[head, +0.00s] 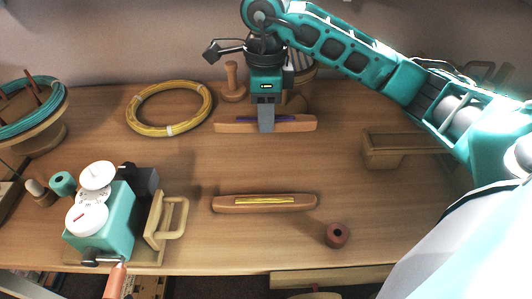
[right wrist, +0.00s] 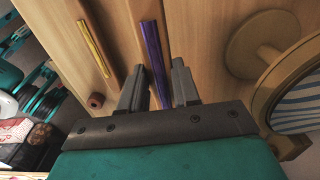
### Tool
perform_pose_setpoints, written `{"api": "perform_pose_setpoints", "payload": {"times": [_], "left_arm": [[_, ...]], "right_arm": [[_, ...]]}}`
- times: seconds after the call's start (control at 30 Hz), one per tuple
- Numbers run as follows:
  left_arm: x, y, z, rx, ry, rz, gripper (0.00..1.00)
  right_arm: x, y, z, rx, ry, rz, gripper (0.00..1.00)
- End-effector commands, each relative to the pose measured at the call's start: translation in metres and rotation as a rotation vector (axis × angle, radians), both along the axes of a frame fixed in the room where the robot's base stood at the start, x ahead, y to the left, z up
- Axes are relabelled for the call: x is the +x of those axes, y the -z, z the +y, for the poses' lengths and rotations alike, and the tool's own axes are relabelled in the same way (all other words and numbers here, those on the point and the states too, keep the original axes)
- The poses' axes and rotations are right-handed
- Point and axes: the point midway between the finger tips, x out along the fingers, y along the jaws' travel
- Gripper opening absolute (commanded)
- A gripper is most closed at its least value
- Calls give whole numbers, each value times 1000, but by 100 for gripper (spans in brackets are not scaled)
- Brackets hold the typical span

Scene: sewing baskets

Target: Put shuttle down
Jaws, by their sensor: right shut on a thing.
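A wooden shuttle with purple thread (head: 230,127) is at the back middle of the table in the head view, lying left to right. My right gripper (head: 266,126) comes down over its middle from above and is shut on it. In the right wrist view the purple thread (right wrist: 152,50) runs between the two fingers of the gripper (right wrist: 160,82). Whether the shuttle touches the table cannot be told. A second wooden shuttle with yellow thread (head: 235,203) lies nearer the front. It also shows in the right wrist view (right wrist: 96,48). My left gripper is not in view.
A yellow coil (head: 134,112) and a wooden knobbed piece (head: 232,84) are left of the gripper. A teal winder (head: 118,222) stands front left, a dark red spool (head: 338,235) front right, a wooden block (head: 383,158) at right. The table between the shuttles is clear.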

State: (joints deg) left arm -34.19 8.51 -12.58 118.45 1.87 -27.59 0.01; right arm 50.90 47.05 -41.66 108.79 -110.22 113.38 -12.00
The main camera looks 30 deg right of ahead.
Motion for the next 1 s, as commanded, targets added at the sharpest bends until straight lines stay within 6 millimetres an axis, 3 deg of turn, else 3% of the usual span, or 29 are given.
{"api": "perform_pose_setpoints", "payload": {"times": [0.03,0.2,0.47,0.67,1.0], "left_arm": [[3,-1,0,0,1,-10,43],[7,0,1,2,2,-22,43],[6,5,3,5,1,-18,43],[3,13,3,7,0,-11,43],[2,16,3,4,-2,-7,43]], "right_arm": [[-1,16,-1,-1,1,6,0],[-1,47,-1,-1,0,2,0],[0,66,0,0,-2,1,0],[-1,96,0,-1,-1,3,0],[0,100,0,-1,-2,-2,0]]}}
